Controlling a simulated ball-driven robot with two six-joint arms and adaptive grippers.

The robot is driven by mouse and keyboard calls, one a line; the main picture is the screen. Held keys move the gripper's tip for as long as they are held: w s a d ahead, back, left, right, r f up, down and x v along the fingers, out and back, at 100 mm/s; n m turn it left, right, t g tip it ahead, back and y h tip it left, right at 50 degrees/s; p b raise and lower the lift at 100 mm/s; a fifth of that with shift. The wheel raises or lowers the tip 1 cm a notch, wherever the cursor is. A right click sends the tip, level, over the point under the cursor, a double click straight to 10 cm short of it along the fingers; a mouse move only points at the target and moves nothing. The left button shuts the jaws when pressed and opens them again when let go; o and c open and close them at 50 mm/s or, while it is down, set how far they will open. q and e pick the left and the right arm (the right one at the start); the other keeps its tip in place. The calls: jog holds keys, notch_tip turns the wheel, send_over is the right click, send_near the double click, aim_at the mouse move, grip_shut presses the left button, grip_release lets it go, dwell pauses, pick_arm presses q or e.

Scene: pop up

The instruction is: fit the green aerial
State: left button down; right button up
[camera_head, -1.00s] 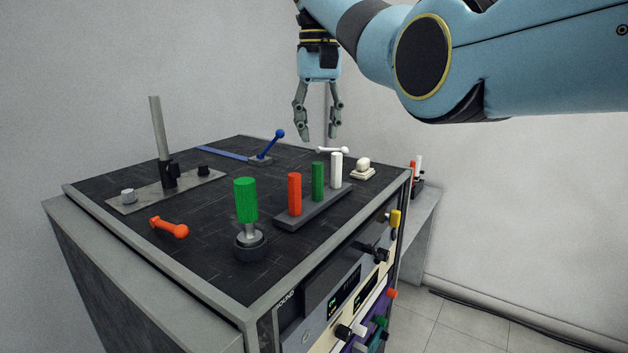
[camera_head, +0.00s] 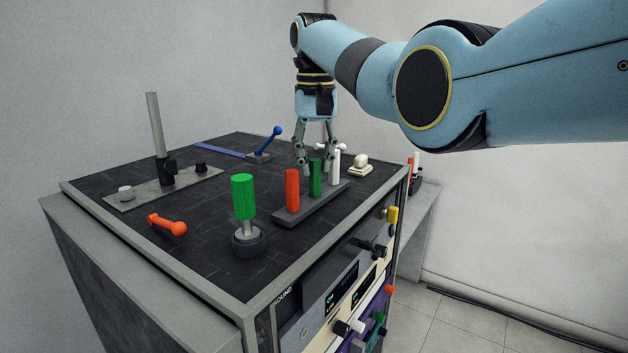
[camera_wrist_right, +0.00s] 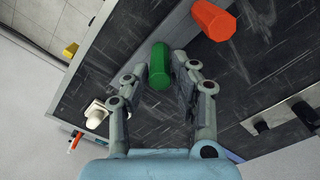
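A slim green aerial (camera_head: 315,180) stands upright in a grey rack (camera_head: 285,219) between a red one (camera_head: 292,191) and a white one (camera_head: 336,166). My right gripper (camera_head: 318,164) points down over the rack, fingers apart. In the right wrist view the green aerial (camera_wrist_right: 159,68) lies between the open fingers (camera_wrist_right: 160,75), with no clear grip on it. The red aerial (camera_wrist_right: 213,19) is beyond the fingers there. A thicker green cylinder (camera_head: 243,196) stands on a dark round base (camera_head: 248,243) nearer the front. My left gripper is not in view.
A grey plate (camera_head: 135,197) at the left carries a tall grey rod (camera_head: 156,125) and knobs. An orange lever (camera_head: 168,225), a blue lever (camera_head: 269,143) and a white switch (camera_head: 359,164) are on the black top. Knobs crowd the front panel.

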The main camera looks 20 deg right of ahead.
grip_shut()
jog(key=shift+w+r, duration=0.1)
jog(key=shift+r, duration=0.1)
notch_tip(320, 180, up, 3)
jog(key=shift+f, duration=0.2)
jog(key=shift+r, duration=0.35)
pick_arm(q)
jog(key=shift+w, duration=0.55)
